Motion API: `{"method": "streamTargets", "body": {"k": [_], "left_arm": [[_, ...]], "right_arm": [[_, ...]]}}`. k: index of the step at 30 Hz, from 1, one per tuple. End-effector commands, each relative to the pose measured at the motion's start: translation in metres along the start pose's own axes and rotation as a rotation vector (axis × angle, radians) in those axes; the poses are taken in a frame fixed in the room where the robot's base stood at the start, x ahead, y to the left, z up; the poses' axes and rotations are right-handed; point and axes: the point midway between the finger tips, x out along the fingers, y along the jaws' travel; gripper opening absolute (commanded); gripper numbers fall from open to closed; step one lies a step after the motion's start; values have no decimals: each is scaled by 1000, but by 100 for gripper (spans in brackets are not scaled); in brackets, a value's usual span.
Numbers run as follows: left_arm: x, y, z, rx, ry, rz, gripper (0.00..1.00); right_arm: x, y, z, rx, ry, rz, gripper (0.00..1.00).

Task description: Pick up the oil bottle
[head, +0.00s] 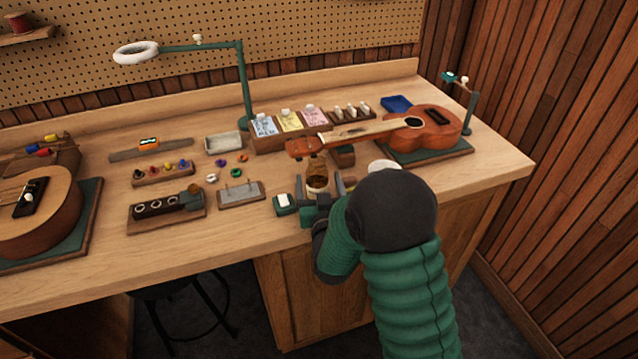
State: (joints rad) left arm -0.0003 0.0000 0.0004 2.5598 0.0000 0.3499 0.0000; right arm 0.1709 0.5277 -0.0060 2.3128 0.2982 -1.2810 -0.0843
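The oil bottle (317,182) looks like a small amber-brown bottle on the workbench, in front of the ukulele's headstock. My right gripper (319,187) reaches it from the front, with one finger on each side of the bottle. The fingers look apart, with a small gap to the bottle. The bottle's lower part is hidden by the gripper. My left gripper is not in view.
A ukulele (434,133) lies on a green mat, its neck on a support behind the bottle. A small green box with a white top (284,203) stands just left of my gripper. A white round thing (383,165) is partly hidden by my arm. A pin block (241,194) is further left.

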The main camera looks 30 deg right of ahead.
Motion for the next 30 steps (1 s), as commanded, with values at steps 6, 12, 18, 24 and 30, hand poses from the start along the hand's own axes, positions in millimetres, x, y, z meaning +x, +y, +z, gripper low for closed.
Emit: {"method": "streamTargets", "body": {"k": [6, 12, 18, 24, 30], "left_arm": [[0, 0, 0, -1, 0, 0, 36], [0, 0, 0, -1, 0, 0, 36], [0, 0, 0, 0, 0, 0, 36], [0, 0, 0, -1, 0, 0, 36], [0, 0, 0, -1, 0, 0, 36]], "right_arm": [[0, -1, 0, 0, 1, -1, 60], [0, 0, 0, 1, 0, -1, 34], [0, 0, 1, 1, -1, 0, 8], [0, 0, 1, 1, -2, 0, 3], [0, 0, -1, 1, -3, -1, 3]]}}
